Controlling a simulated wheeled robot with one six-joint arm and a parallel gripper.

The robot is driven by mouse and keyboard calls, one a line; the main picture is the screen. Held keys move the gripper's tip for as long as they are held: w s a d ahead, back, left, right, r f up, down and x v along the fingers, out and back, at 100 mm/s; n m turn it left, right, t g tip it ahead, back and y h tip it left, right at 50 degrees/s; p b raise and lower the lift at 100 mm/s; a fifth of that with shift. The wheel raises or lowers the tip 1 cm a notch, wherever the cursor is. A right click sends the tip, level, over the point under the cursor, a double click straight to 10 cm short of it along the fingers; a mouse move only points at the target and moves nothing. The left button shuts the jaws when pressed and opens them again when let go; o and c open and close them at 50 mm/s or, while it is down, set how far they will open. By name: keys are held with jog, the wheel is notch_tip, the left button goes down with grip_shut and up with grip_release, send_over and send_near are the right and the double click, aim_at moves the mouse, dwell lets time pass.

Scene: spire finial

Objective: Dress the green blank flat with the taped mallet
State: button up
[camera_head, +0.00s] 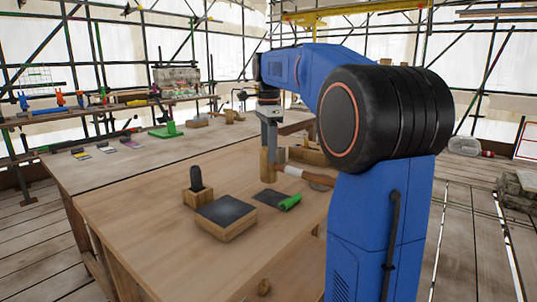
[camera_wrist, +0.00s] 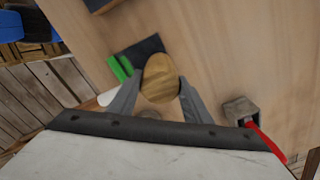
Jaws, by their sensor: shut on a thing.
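My gripper (camera_head: 270,150) is shut on a wooden mallet head (camera_wrist: 160,78), whose round end shows between the fingers in the wrist view. In the head view the mallet head (camera_head: 265,165) hangs below the gripper, above the bench. A white-wrapped handle (camera_head: 292,171) sticks out to the right; a finger hides where it joins the head. The green blank (camera_head: 290,201) is a bright green strip along the right side of a dark flat piece (camera_head: 268,197). It also shows in the wrist view (camera_wrist: 121,68), left of the mallet head. The mallet is apart from it.
A dark-topped wooden block (camera_head: 226,215) stands at the front of the bench (camera_head: 130,205), beside a small wooden holder (camera_head: 196,196) with a black-handled tool. A red-handled tool in a block (camera_wrist: 240,110) shows in the wrist view. Free bench lies at left.

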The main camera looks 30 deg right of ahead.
jog(key=shift+f, duration=2.2)
jog(key=shift+c, duration=0.7)
jog(key=shift+o, duration=0.2)
jog(key=shift+r, duration=0.15)
jog(key=shift+r, duration=2)
